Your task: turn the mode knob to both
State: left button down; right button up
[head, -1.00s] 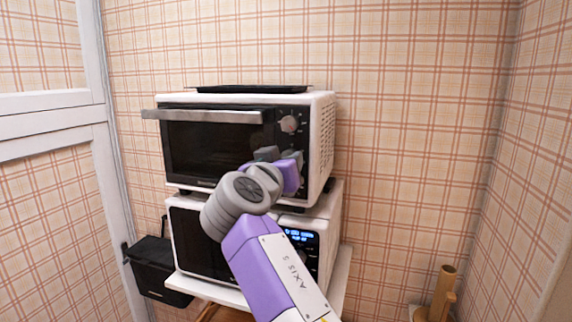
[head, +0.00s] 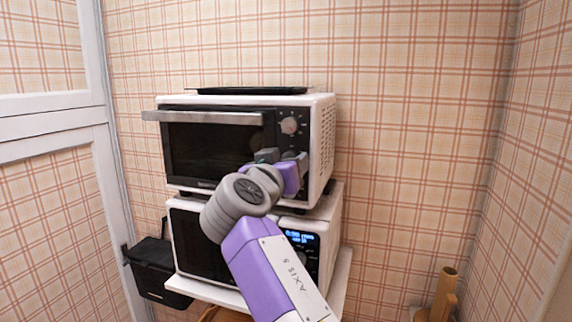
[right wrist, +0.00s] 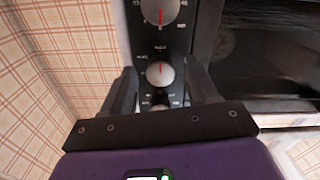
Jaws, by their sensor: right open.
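The toaster oven (head: 325,130) is white with a dark glass door and a dark control panel on its right. In the head view one round knob (head: 289,125) shows at the top of the panel, and my right gripper (head: 280,156) hides the panel below it. The right wrist view shows several silver knobs with red marks in a row. My right gripper (right wrist: 160,90) is open and empty, its dark fingers on either side of the middle knob (right wrist: 160,74). I cannot tell whether they touch it. Another knob (right wrist: 159,107) is partly hidden by the gripper. The labels are too blurred to read.
A microwave (head: 325,235) with a lit display stands below the oven on a white shelf (head: 342,283). A black tray (head: 250,90) lies on top of the oven. The oven door handle (head: 200,116) sticks out in front. A black bin (head: 155,270) is at the lower left.

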jog(key=b+v, duration=0.2)
jog(key=v, duration=0.5)
jog(key=shift+s, duration=0.25)
